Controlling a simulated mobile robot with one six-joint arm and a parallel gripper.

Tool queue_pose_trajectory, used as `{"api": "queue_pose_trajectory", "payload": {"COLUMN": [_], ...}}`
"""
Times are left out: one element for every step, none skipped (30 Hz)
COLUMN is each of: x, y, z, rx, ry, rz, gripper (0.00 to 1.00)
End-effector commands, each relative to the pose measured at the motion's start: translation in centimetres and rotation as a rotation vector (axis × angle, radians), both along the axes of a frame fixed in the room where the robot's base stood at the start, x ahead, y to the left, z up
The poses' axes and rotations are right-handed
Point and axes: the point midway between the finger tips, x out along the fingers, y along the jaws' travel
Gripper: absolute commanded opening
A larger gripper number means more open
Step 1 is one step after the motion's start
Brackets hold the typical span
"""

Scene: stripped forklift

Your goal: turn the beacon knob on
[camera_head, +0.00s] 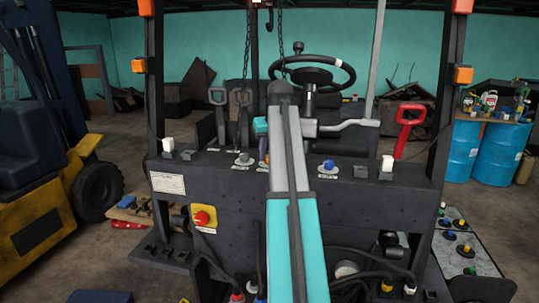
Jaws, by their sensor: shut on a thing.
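My teal and grey arm reaches up the middle of the head view to the dark control panel (225,182). My gripper is hidden behind the arm, so its jaws and anything in them do not show. A blue knob (328,165) sits on the panel just right of the arm, with a small label below. A grey knob (243,158) sits just left of the arm, also labelled. The labels are too small to read, so I cannot tell which knob is the beacon's. The panel between these knobs is covered by my arm.
A steering wheel (311,71) stands behind the panel, with a red lever (405,130) to its right. A red button on a yellow box (203,217) is on the panel's left front. Dark posts rise at both sides, and chains hang near the middle. Cables loop below.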

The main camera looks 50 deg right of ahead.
Motion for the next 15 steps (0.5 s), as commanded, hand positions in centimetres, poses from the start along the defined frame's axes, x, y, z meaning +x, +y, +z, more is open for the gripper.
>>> {"api": "queue_pose_trajectory", "payload": {"x": [0.04, 0.05, 0.05, 0.07, 0.08, 0.1, 0.1, 0.12, 0.14, 0.14, 0.14, 0.13, 0.13, 0.13, 0.13], "y": [0.12, 0.12, 0.12, 0.15, 0.17, 0.18, 0.19, 0.21, 0.23, 0.23, 0.23, 0.23, 0.23, 0.24, 0.24], "z": [-0.02, 0.0, 0.0, 0.0, 0.0, 0.0, 0.0, 0.01, 0.01, 0.01, 0.01, 0.02, 0.02, 0.02, 0.02], "rx": [0.0, 0.0, 0.0, 0.0, 0.0, 0.0, 0.0, 0.0, 0.001, 0.001, 0.002, 0.001, 0.001, 0.002, 0.001], "ry": [-0.001, 0.0, 0.0, 0.0, 0.0, 0.0, 0.0, 0.0, 0.0, 0.0, 0.0, 0.0, 0.0, 0.0, 0.0], "rz": [-0.031, -0.052, -0.078, -0.094, -0.11, -0.131, -0.143, -0.155, -0.169, -0.177, -0.186, -0.196, -0.2, -0.204, -0.209], "gripper": [0.07, 0.07, 0.07, 0.07, 0.07, 0.07, 0.07, 0.07, 0.07, 0.07, 0.07, 0.07, 0.07, 0.07, 0.07]}}
